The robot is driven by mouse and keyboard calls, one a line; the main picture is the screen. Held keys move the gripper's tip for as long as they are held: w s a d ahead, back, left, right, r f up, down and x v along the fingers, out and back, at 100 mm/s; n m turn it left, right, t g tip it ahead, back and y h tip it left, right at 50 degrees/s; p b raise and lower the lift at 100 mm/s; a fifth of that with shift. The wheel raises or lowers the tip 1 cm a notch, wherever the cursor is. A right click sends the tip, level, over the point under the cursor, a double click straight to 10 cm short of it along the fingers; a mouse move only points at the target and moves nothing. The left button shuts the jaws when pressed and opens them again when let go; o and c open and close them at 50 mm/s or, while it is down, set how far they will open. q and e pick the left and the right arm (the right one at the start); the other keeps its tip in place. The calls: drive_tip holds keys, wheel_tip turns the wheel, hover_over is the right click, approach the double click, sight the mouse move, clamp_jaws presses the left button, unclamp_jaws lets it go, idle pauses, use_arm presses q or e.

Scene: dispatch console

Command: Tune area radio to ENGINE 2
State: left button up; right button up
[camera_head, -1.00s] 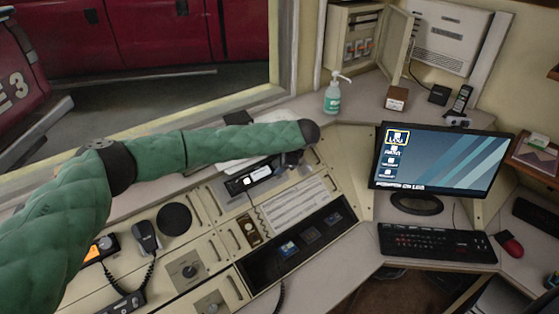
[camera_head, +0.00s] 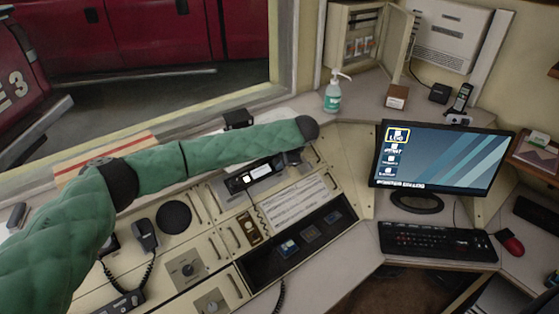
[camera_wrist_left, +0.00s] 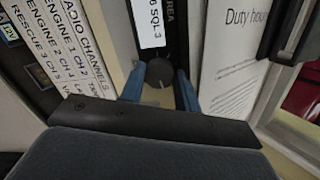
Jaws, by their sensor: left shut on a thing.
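The area radio (camera_head: 256,176) is a dark unit with a white lit display, set in the sloped console. In the left wrist view its display (camera_wrist_left: 151,24) shows a partly cut-off reading ending in "6 SQL 3", beside the letters "REA". Its round dark knob (camera_wrist_left: 159,72) has a pale pointer line. My left gripper (camera_head: 290,160) is at the right end of the radio. In the left wrist view its blue fingers (camera_wrist_left: 160,88) stand on both sides of the knob, shut on it. My right gripper is out of view.
A sanitizer bottle (camera_head: 332,94) stands on the ledge behind. A monitor (camera_head: 440,158) and a keyboard (camera_head: 438,242) are to the right. A handset microphone (camera_head: 145,235) with a coiled cord is at the left. A "Duty hours" sheet (camera_wrist_left: 228,70) lies close beside the gripper.

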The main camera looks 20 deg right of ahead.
use_arm(q)
drive_tip(key=shift+f+n, duration=0.15)
drive_tip(key=shift+n, duration=0.75)
drive_tip(key=shift+s+n, duration=0.1)
drive_tip(key=shift+n, duration=0.8)
drive_tip(key=n, duration=0.3)
drive_tip(key=shift+n+h, duration=0.3)
drive_tip(key=shift+n, duration=2.2)
drive_tip(key=o, duration=1)
drive_tip(key=shift+c, duration=0.2)
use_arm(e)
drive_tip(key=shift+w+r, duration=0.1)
